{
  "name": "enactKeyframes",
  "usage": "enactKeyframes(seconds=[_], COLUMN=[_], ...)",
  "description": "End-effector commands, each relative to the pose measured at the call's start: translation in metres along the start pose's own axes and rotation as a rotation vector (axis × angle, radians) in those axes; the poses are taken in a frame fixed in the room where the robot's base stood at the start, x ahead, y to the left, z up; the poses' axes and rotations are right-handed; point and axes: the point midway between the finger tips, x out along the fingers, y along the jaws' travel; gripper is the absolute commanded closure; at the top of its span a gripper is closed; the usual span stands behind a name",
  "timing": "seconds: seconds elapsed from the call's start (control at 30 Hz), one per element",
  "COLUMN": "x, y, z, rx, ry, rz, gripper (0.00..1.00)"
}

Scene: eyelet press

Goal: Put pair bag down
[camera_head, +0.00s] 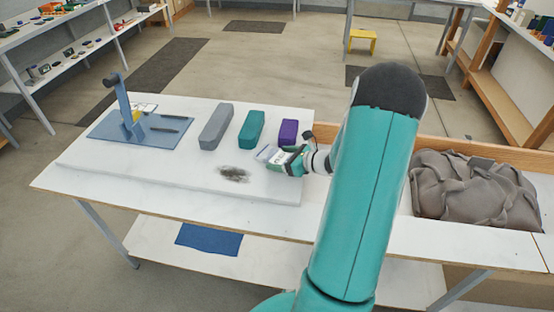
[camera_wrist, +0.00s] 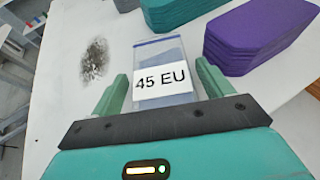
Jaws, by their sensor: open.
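The pair bag (camera_wrist: 160,64) is a clear flat bag with a blue top edge and a white "45 EU" label. In the wrist view it lies between the two fingers of my gripper (camera_wrist: 162,85), with a gap on each side. My gripper is open. In the head view the bag (camera_head: 267,153) shows at the tip of my gripper (camera_head: 277,158), over the right part of the white board near the purple block. My gripper partly hides the bag there. I cannot tell whether the bag's underside is fully on the surface.
A grey block (camera_head: 216,126), a teal block (camera_head: 251,129) and a purple block (camera_head: 288,132) stand behind the bag. A blue press (camera_head: 130,120) stands at left. A dark smudge (camera_head: 233,174) marks the white board (camera_head: 150,172). Grey cloth (camera_head: 475,190) fills the right side.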

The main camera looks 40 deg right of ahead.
Motion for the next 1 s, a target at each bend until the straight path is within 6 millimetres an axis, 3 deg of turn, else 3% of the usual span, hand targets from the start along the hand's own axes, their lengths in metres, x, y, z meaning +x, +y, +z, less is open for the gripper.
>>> enactKeyframes(seconds=[0.27,0.43,0.5,0.77,1.0], x=[0.005,0.005,0.005,0.004,-0.004], y=[0.0,0.0,0.0,0.0,-0.001], z=[0.0,0.0,0.0,0.002,0.021], rx=[0.001,0.0,0.0,-0.001,-0.004], ry=[0.0,0.0,0.0,0.0,-0.001], rz=[0.0,0.0,0.0,-0.001,-0.002], gripper=[0.23,0.56,0.62,0.62,0.62])
